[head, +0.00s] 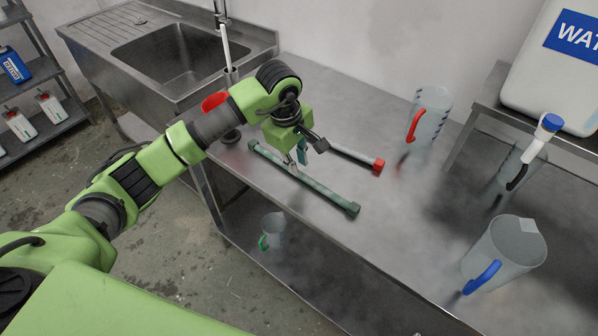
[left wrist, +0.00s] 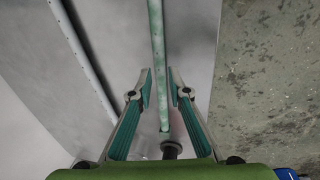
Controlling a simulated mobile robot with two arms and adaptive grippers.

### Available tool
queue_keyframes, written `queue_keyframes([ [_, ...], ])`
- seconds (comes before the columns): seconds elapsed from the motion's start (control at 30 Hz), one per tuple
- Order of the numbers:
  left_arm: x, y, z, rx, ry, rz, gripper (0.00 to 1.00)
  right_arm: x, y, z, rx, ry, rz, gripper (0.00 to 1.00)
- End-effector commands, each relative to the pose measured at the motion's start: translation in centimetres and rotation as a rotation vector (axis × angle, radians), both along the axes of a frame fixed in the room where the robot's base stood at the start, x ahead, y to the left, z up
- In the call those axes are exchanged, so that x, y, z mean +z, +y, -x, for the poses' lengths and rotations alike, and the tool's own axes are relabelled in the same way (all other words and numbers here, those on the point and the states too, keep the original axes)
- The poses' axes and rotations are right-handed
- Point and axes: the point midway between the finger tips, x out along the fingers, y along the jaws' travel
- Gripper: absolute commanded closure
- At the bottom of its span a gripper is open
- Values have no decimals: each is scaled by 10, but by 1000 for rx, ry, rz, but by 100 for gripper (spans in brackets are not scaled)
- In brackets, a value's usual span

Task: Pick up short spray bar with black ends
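A greenish spray bar with dark ends (head: 325,192) lies on the steel table. My left gripper (head: 294,163) is over the dark-ended bar, pointing down. In the left wrist view its two fingers (left wrist: 159,90) are open, one on each side of the greenish bar (left wrist: 157,50), with a gap on both sides. The other bar (left wrist: 82,50) runs to the left there. My right gripper is not in view.
A jug with a red handle (head: 431,115) stands at the back, and a jug with a blue handle (head: 505,250) at the right. A green-handled jug (head: 274,230) is on the lower shelf. A sink (head: 175,55) is at the left.

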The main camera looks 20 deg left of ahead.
Motion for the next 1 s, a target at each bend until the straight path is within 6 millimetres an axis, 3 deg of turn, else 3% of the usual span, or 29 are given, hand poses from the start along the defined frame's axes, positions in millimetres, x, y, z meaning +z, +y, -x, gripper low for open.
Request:
queue_keyframes([
  [0.17,-23,0,-5,3,8,2,83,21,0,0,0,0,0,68],
  [0.33,-43,-1,-9,1,4,0,83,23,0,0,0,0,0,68],
  [0.57,-45,0,-10,1,1,0,83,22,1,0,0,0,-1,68],
  [0.67,-45,0,-10,1,2,-1,100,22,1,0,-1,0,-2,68],
  [1.0,-43,0,-11,1,-1,1,100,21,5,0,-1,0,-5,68],
])
